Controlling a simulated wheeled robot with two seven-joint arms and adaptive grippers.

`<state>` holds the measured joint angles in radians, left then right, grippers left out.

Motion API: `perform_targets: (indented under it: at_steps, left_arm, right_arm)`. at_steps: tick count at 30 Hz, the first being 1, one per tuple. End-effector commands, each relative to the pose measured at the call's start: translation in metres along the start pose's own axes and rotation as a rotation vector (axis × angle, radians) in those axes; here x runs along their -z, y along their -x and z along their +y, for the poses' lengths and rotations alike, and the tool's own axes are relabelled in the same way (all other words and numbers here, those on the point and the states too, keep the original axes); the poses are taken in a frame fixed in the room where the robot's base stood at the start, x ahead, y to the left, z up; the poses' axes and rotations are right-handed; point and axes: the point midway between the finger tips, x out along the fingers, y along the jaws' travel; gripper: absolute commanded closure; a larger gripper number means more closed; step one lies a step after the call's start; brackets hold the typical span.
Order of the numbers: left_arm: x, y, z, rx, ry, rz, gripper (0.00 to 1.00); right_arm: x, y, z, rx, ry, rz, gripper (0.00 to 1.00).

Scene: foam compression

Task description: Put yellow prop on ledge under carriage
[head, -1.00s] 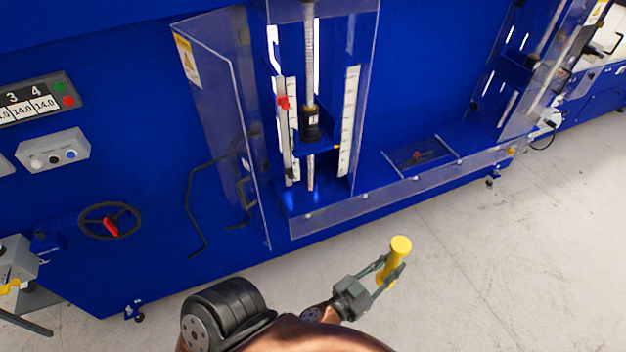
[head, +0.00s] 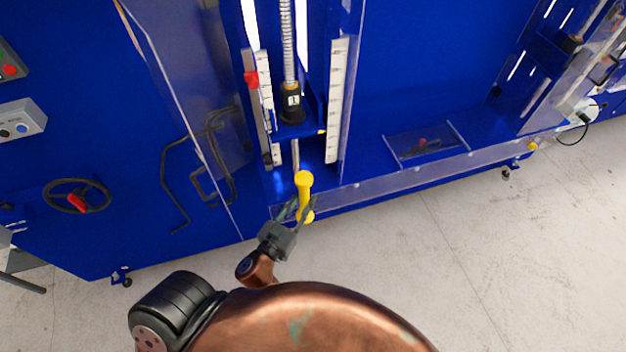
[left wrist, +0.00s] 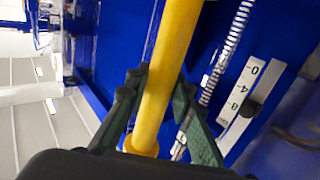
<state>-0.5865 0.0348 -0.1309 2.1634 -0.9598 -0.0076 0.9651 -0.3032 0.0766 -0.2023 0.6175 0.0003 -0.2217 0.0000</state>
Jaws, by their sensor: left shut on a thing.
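My left gripper (head: 292,212) is shut on the yellow prop (head: 304,182), which stands roughly upright with a wider round top. In the head view they overlap the front edge of the machine bay, below the carriage (head: 296,123). The left wrist view shows the prop (left wrist: 166,75) between the dark fingers (left wrist: 155,105). The ledge (head: 322,168) is the blue floor of the bay under the carriage, partly hidden by the prop. I cannot tell whether the prop is past the front edge. My right gripper is not in view.
An open clear door (head: 180,90) stands left of the bay. A low clear guard (head: 400,178) runs along the front edge. White scales (head: 336,100) flank the carriage. A handwheel (head: 76,196) is at the left. The pale floor in front is open.

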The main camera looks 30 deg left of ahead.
Motion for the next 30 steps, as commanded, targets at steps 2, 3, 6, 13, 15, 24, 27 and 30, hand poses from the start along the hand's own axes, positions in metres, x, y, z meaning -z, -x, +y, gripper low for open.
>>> perform_targets:
  at_steps: [2, 3, 6, 13, 15, 24, 27, 30]
  left_arm:
    - [-0.014, -0.003, -0.026, 0.015, -0.003, 0.007, 1.0]
    - [-0.018, -0.004, -0.036, 0.022, -0.003, 0.008, 1.0]
    - [-0.022, -0.005, -0.055, 0.033, 0.0, 0.014, 1.0]
    - [-0.019, -0.033, -0.066, 0.035, 0.001, 0.022, 1.0]
    - [-0.018, -0.049, -0.066, 0.034, 0.0, 0.022, 1.0]
    - [-0.018, -0.117, -0.067, 0.034, 0.0, 0.02, 1.0]
    - [-0.018, -0.139, -0.068, 0.034, 0.0, 0.02, 1.0]
    - [-0.018, -0.159, -0.07, 0.036, 0.0, 0.019, 1.0]
  right_arm:
    - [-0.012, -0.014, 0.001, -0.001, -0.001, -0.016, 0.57]
    - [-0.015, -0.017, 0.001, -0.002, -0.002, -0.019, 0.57]
    - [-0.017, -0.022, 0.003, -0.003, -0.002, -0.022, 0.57]
    - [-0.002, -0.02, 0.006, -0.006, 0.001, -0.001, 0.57]
    - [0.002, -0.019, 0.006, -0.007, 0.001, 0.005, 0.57]
    - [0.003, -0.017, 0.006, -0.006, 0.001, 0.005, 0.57]
    - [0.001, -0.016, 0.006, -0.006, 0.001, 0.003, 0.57]
    - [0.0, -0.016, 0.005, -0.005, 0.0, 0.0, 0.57]
